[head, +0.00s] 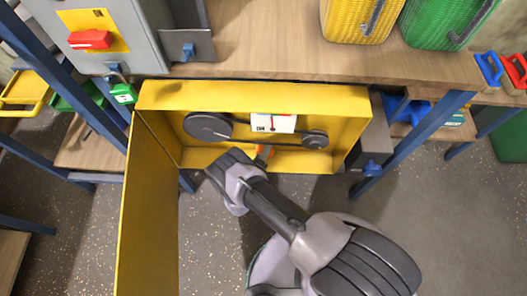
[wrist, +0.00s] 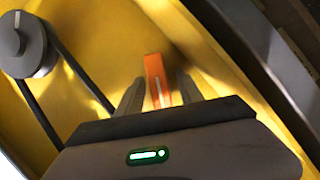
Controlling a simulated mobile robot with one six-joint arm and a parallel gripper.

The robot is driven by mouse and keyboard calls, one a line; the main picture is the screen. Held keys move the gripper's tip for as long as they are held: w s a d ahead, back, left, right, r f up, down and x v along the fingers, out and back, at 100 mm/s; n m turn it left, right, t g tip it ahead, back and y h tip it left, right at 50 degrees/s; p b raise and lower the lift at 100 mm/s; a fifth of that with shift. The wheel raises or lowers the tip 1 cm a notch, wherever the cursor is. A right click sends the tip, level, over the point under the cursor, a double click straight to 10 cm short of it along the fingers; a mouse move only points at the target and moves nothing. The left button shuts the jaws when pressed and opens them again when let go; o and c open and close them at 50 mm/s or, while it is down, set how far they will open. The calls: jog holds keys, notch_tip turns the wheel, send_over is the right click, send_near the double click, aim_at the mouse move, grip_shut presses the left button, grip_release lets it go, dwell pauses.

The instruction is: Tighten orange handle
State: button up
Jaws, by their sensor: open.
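The orange handle (wrist: 157,78) stands inside the yellow box, between the two fingers of my gripper (wrist: 159,92) in the wrist view. The fingers are apart, one on each side of it, and I cannot tell whether either touches it. In the head view only a small part of the orange handle (head: 264,151) shows, below the white gauge plate (head: 273,124). My gripper (head: 236,160) reaches into the open yellow box (head: 255,95) and hides part of its lower edge.
A dark belt runs between a large pulley (head: 208,126) and a small pulley (head: 314,139); the small one may be close to my arm. The open yellow door (head: 148,215) hangs at left. A grey box with a red switch (head: 90,39) and green padlock (head: 123,93) stands upper left.

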grip_shut()
jog(key=shift+n, duration=0.6)
grip_release()
